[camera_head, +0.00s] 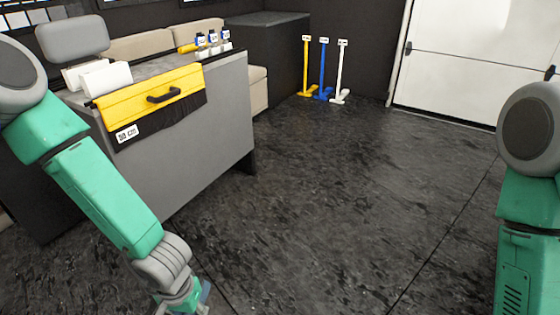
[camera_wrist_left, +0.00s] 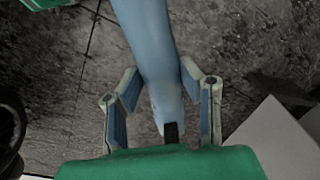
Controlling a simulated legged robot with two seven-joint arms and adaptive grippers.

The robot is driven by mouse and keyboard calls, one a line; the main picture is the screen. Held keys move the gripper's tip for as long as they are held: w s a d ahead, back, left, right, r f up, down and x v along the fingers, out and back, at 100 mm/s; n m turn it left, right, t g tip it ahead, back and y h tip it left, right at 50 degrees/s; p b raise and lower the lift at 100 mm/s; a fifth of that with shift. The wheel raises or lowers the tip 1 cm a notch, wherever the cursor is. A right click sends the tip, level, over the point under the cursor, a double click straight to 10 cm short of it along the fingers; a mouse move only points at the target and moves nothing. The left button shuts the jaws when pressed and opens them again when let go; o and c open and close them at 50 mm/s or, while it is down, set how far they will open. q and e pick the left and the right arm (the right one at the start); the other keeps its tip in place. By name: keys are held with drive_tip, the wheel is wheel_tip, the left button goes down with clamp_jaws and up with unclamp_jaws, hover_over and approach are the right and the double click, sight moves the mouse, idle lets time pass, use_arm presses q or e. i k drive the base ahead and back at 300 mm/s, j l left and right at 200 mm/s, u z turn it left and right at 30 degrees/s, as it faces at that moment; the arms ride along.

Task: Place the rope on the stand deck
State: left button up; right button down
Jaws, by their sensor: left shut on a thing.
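My left gripper (camera_wrist_left: 160,70) has its blue-padded fingers on either side of a long, smooth, light blue thing (camera_wrist_left: 156,45) and is shut on it. This thing tapers towards the palm, where a dark tip shows, and runs out of the top of the left wrist view. It may be the rope, but no rope texture shows. In the head view the left gripper (camera_head: 187,303) hangs low at the bottom edge, mostly cut off, with a bit of blue beside it. My right gripper is out of view. I cannot identify the stand deck.
Yellow (camera_head: 305,65), blue (camera_head: 322,68) and white (camera_head: 341,70) upright stands are by the back wall. A pale panel (camera_wrist_left: 280,140) shows lower right. Dark floor (camera_head: 340,190) is clear.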

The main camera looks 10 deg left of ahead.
sight(161, 68)
drive_tip(key=i, duration=1.9)
drive_tip(key=i+u, duration=0.2)
drive_tip(key=i, duration=0.25)
drive_tip(key=i+l+u, duration=0.2)
drive_tip(key=i, duration=0.25)
drive_tip(key=i+l+u, duration=0.25)
drive_tip(key=i, duration=0.2)
